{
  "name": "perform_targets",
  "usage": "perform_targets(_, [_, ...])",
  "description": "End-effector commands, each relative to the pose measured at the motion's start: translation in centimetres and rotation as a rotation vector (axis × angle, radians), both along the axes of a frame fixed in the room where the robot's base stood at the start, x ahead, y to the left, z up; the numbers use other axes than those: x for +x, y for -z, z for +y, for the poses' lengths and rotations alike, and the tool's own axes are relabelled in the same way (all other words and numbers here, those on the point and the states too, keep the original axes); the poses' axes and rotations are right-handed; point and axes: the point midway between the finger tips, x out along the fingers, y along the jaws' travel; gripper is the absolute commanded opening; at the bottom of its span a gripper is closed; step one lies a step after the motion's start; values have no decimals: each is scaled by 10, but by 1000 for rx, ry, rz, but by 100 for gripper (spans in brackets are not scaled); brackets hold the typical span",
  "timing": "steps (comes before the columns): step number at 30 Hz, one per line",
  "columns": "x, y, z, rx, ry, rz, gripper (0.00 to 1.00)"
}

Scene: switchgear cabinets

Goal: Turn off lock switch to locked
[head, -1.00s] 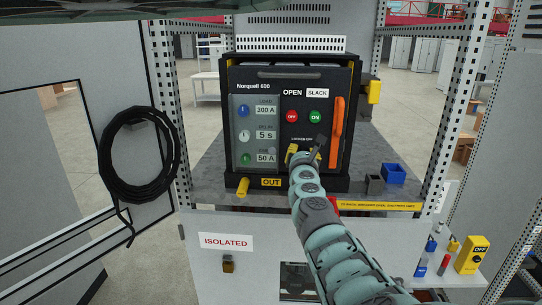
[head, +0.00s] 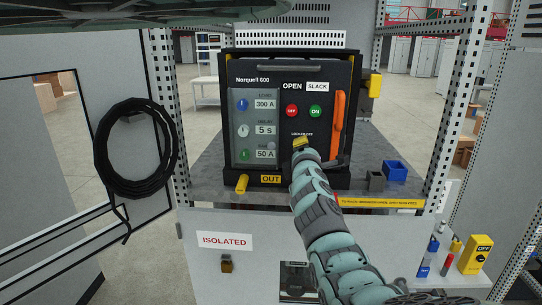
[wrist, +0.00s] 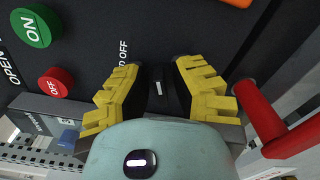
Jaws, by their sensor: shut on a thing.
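The lock switch (wrist: 159,88) is a black knob with a white mark on the dark breaker front, seen in the wrist view between my yellow fingers. My gripper (wrist: 160,92) is shut on this knob, one finger on each side. The label beside it is partly covered; "D OFF" (wrist: 124,52) is readable. In the head view my gripper (head: 300,143) is at the lower middle of the breaker panel (head: 277,85), just under the "LOCKED OFF" label (head: 302,134). There the knob is hidden behind the fingers.
The red OFF button (head: 292,111) and green ON button (head: 315,112) sit above the switch. An orange handle (head: 338,125) stands to its right. A red bar (wrist: 268,115) is close to my right finger in the wrist view. Blue and grey bins (head: 395,171) stand on the shelf.

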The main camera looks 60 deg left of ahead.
Motion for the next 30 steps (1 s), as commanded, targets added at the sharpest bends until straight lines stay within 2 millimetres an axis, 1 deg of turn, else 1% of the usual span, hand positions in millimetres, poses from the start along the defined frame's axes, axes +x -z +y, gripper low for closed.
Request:
perform_targets(1, [2,6,-1,23,5,38,0])
perform_targets(9, [3,8,-2,151,7,200,0])
perform_targets(15, [2,8,-1,211,7,279,0])
perform_targets(21, [2,8,-1,244,6,321,0])
perform_targets(30, [2,8,-1,255,7,335,0])
